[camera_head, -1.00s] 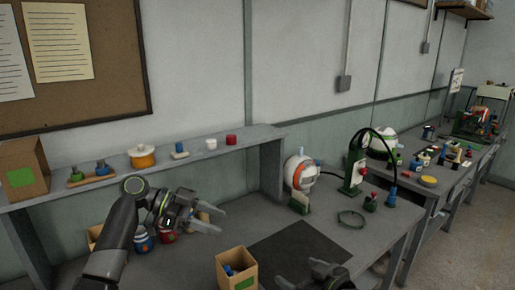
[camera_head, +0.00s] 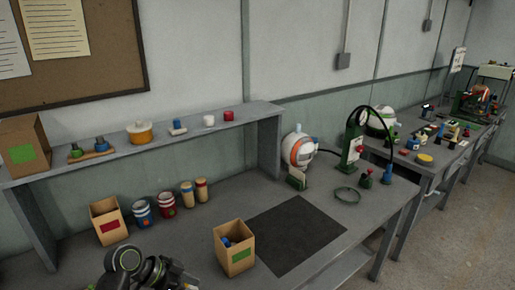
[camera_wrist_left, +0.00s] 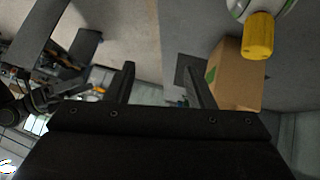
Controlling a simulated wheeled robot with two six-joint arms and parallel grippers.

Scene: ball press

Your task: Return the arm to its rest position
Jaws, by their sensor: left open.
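My left gripper (camera_head: 168,274) is low at the bottom edge of the head view, partly cut off by the frame, in front of the bench. In the left wrist view its two dark fingers (camera_wrist_left: 158,66) stand apart with nothing between them. A cardboard box with a green label (camera_head: 236,252) stands on the bench to the right of the gripper, with small blue items inside. A cardboard box also shows in the left wrist view (camera_wrist_left: 238,78), right of the fingers and apart from them. My right gripper is not in the head view.
A shelf (camera_head: 262,118) holds small items. The mat is clear.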

